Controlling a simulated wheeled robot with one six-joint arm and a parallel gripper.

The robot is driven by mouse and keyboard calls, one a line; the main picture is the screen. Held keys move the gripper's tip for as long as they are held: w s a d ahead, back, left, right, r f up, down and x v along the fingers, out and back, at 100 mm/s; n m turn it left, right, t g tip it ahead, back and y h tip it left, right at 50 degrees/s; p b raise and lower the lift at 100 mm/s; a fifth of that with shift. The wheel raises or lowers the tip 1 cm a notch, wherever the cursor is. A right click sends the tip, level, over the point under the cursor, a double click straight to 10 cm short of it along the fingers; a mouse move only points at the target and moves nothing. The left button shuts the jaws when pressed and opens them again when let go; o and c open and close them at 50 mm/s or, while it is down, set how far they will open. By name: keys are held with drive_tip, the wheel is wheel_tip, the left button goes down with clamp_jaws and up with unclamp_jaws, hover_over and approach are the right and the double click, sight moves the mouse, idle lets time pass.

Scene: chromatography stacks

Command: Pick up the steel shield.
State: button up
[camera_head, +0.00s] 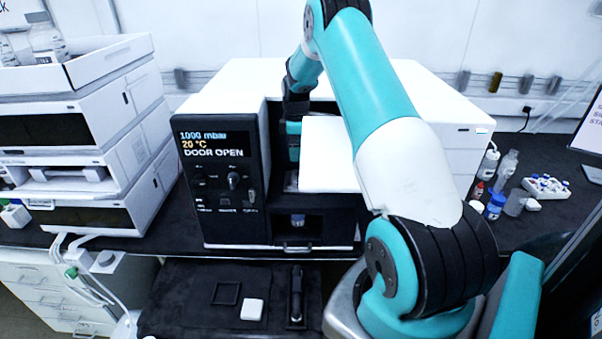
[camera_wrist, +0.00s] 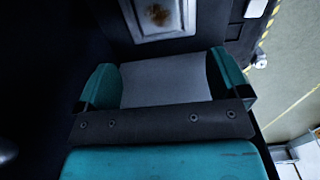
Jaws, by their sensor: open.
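A flat grey plate (camera_wrist: 165,82), which looks like the steel shield, lies between the two teal fingers of my gripper (camera_wrist: 160,68) in the wrist view. The fingers are open, one on each side of it; I cannot tell whether they touch it. In the head view my arm reaches into the open chamber of the white and black instrument (camera_head: 222,215). The fingertips and the plate are hidden there behind the white door panel (camera_head: 325,160) and the chamber wall.
The display (camera_head: 212,144) reads "DOOR OPEN". A framed pale plate (camera_wrist: 160,16) with a brown stain is beyond the fingers. Stacked white modules (camera_head: 95,130) stand left. Bottles (camera_head: 496,205) and a vial rack (camera_head: 545,187) stand right. The chamber's dark walls are close around my arm.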

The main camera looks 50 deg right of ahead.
drive_tip(key=p, duration=0.1)
hover_over(298, 174)
drive_tip(key=f, duration=0.4)
drive_tip(key=shift+w+f, duration=0.1)
drive_tip(key=shift+w, duration=0.1)
drive_tip(key=shift+s+f+p, duration=0.1)
drive_tip(key=shift+f+p, duration=1.9)
drive_tip(key=shift+f, duration=0.65)
drive_tip(key=c, duration=1.1)
drive_tip(key=shift+r, duration=0.1)
drive_tip(key=shift+c, duration=0.2)
